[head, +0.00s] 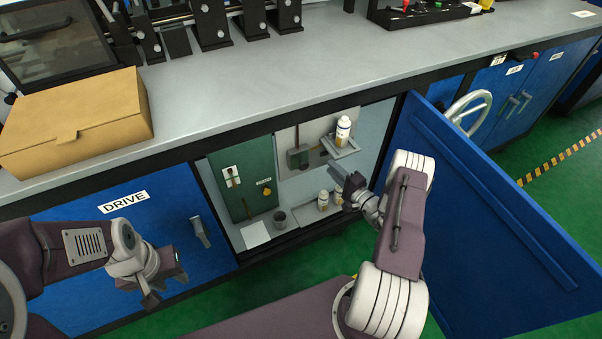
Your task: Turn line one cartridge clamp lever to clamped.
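An open cabinet bay under the bench holds a grey panel with a small grey-green box (298,158). A thin dark reddish lever (297,136) stands upright above the box; I cannot read any clamp marking there. A white cartridge-like bottle (343,130) with a yellowish label stands on a small bracket shelf (345,148) to the right of the box. My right gripper (345,183) is at the bay opening, below that shelf and to the right of the box; its finger gap is unclear. My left gripper (166,288) is open and empty, in front of the DRIVE door.
The blue cabinet door (490,210) stands wide open to the right of my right arm. A green panel (243,183) with a yellow knob fills the bay's left side. Small bottles (323,200) and a dark cup (280,219) stand on the bay floor. A cardboard box (75,118) sits on the bench.

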